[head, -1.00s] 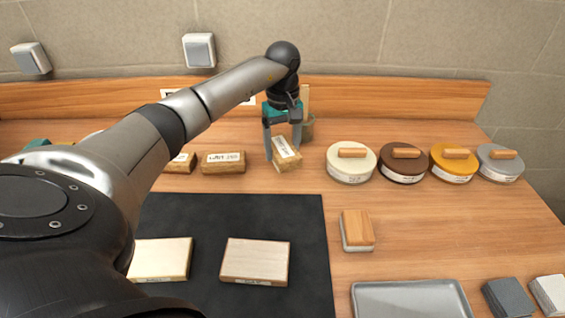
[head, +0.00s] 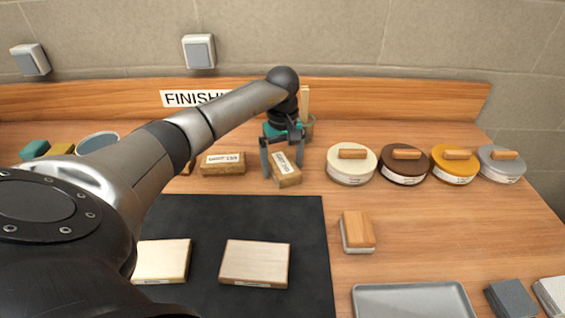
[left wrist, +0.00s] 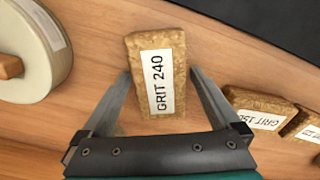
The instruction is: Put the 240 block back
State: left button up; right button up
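The 240 block (head: 287,172) is a brown sanding block with a white label. The label reads GRIT 240 in the left wrist view (left wrist: 156,85). The grit 150 block also shows in the left wrist view (left wrist: 262,108). My right gripper is not in view.
Several round tins with wooden handles, the nearest cream (head: 350,168), stand to the right. A dark mat (head: 235,215) carries two pale boards. A wood-topped block (head: 358,231) and a grey tray (head: 410,300) are at the front right. A container stands behind my gripper.

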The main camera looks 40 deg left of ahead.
aim_at(282, 163)
pick_arm(q)
jog(key=shift+r, duration=0.2)
notch_tip(282, 163, up, 12)
jog(key=p, duration=0.1)
jog(key=shift+p, duration=0.3)
dwell(0.6)
